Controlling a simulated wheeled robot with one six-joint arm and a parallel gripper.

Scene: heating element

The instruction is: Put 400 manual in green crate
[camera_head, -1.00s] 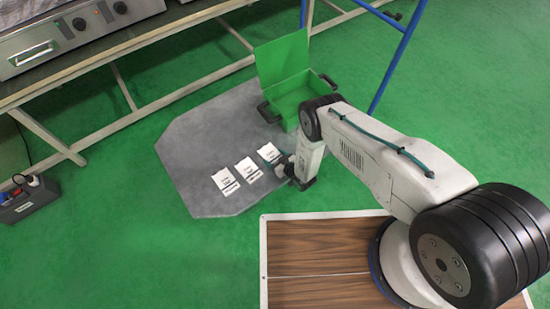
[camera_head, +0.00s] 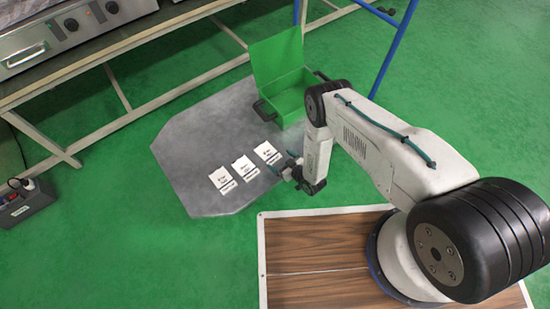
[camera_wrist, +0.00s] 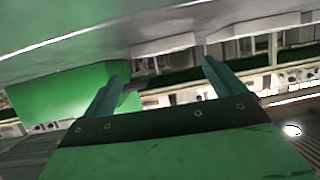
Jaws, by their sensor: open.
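Three white manuals lie in a row on the grey slab: a left one (camera_head: 221,180), a middle one (camera_head: 245,168) and a right one (camera_head: 267,153). Their print is too small to read, so I cannot tell which is the 400 manual. The green crate (camera_head: 283,100) stands open at the slab's far right corner, its lid raised; a green shape, likely the crate, shows in the wrist view (camera_wrist: 70,95). My gripper (camera_head: 281,170) is just right of the right manual, low near the slab. In the wrist view its two fingers (camera_wrist: 163,80) are apart with nothing between them.
The grey slab (camera_head: 190,150) has bare room left of the manuals. A metal-framed bench (camera_head: 120,50) with an oven-like unit runs along the back left. A blue post (camera_head: 395,50) stands behind the crate. A dark power box (camera_head: 28,200) lies at far left.

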